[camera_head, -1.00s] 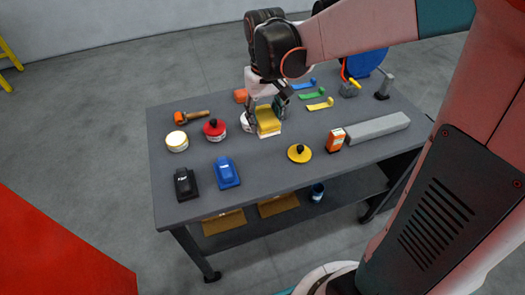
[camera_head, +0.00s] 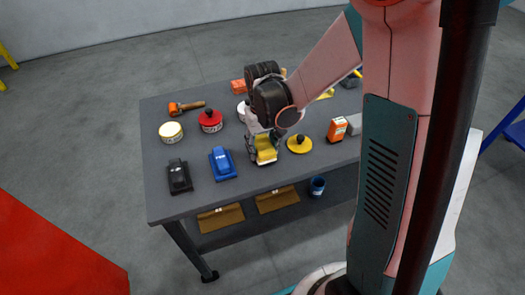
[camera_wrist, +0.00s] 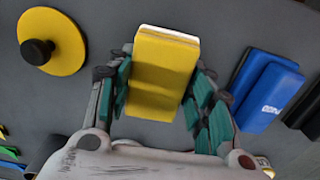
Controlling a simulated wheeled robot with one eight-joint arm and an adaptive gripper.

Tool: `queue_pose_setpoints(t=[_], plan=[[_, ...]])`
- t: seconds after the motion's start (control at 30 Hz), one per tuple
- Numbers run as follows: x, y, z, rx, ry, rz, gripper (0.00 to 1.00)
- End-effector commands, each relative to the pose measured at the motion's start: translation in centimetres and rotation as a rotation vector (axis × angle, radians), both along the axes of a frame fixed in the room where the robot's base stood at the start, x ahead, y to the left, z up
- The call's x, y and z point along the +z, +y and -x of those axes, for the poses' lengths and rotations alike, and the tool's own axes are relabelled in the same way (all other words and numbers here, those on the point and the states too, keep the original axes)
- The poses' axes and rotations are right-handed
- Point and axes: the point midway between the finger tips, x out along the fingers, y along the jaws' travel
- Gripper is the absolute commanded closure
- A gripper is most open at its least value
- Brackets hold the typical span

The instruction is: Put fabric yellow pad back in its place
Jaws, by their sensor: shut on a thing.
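The yellow fabric pad (camera_head: 266,153) is a block with a yellow face and a white layer along one edge. It is held over the front middle of the grey workbench, between the blue block (camera_head: 222,164) and the yellow disc with black knob (camera_head: 299,144). My gripper (camera_wrist: 160,88) is shut on the pad's two sides with its green-padded fingers. In the wrist view the yellow pad (camera_wrist: 165,62) sticks out beyond the fingertips. I cannot tell how far it is above the bench top.
A black block (camera_head: 179,177) lies left of the blue one. A red knobbed disc (camera_head: 211,121), a white and yellow tin (camera_head: 171,132) and an orange roller (camera_head: 187,107) lie behind. An orange box (camera_head: 337,129) stands right.

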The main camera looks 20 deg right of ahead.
Motion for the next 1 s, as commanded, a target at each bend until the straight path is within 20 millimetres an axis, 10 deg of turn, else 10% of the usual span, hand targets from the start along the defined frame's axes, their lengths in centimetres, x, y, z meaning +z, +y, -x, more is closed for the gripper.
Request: queue_pose_setpoints(t=[0.47,0.5,0.6,1.0], plan=[[-1.81,0.00,0.01,0.000,0.000,0.000,0.75],[-1.85,0.00,0.01,0.000,0.000,0.000,0.50],[-1.75,0.00,0.01,0.000,0.000,0.000,0.32],[-1.43,0.00,0.01,0.000,0.000,0.000,0.32]])
